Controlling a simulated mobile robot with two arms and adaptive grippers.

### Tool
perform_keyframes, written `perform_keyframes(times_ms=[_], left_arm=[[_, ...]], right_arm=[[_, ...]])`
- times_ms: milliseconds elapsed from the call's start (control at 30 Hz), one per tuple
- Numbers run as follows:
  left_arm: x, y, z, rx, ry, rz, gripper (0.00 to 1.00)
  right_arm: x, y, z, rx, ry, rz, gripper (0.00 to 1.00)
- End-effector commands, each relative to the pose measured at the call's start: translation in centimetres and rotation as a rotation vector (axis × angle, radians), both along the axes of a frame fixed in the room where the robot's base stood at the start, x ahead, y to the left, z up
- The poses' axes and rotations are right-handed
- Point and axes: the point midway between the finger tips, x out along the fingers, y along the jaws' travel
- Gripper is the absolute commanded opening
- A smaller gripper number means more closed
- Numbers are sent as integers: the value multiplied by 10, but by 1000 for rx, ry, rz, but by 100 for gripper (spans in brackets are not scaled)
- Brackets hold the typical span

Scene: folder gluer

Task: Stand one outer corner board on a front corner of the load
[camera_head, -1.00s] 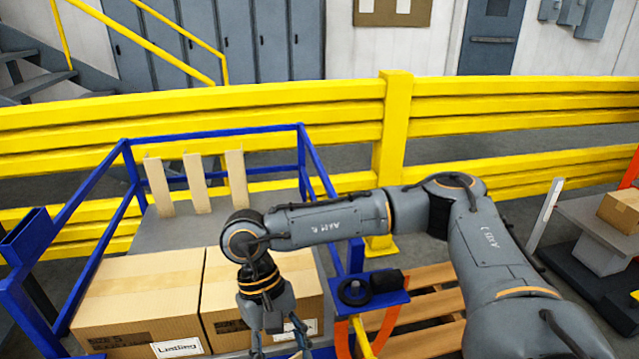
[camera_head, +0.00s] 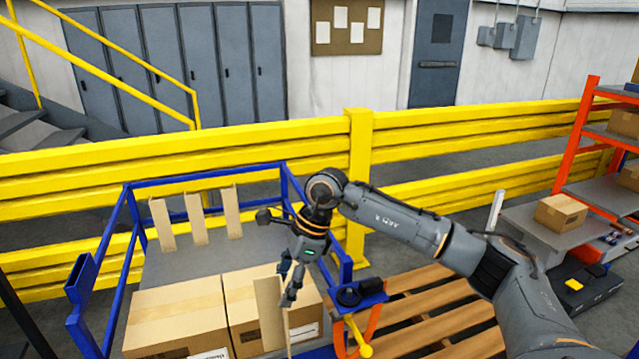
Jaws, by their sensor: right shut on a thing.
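My right gripper (camera_head: 289,285) is shut on a tan corner board (camera_head: 269,312), which it holds upright. The board overlaps the front of the right-hand carton (camera_head: 304,311) in the head view; I cannot tell whether they touch. A second carton (camera_head: 178,310) sits beside it on the left, and both rest in the blue-framed cart (camera_head: 119,275). The cartons' lower parts and the held board's foot are cut off or hidden. Three more tan boards stand at the cart's back: left (camera_head: 162,225), middle (camera_head: 196,219) and right (camera_head: 231,213). My left gripper is not in view.
A wooden pallet (camera_head: 425,317) lies right of the cart. A yellow barrier (camera_head: 240,150) runs behind it. An orange shelf rack (camera_head: 569,145) with cartons stands at the right.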

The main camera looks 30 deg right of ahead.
Motion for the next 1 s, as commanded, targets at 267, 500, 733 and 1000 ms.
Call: perform_keyframes(times_ms=[267, 500, 733, 1000], left_arm=[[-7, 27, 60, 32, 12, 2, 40], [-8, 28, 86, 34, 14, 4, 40], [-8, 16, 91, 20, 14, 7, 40], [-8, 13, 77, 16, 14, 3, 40]], right_arm=[[43, -56, 79, 4, 0, -764, 4], [62, -103, 103, 1, 7, -1287, 4], [67, -123, 103, 2, 5, -1483, 4], [67, -124, 82, 3, 6, -1493, 4]])
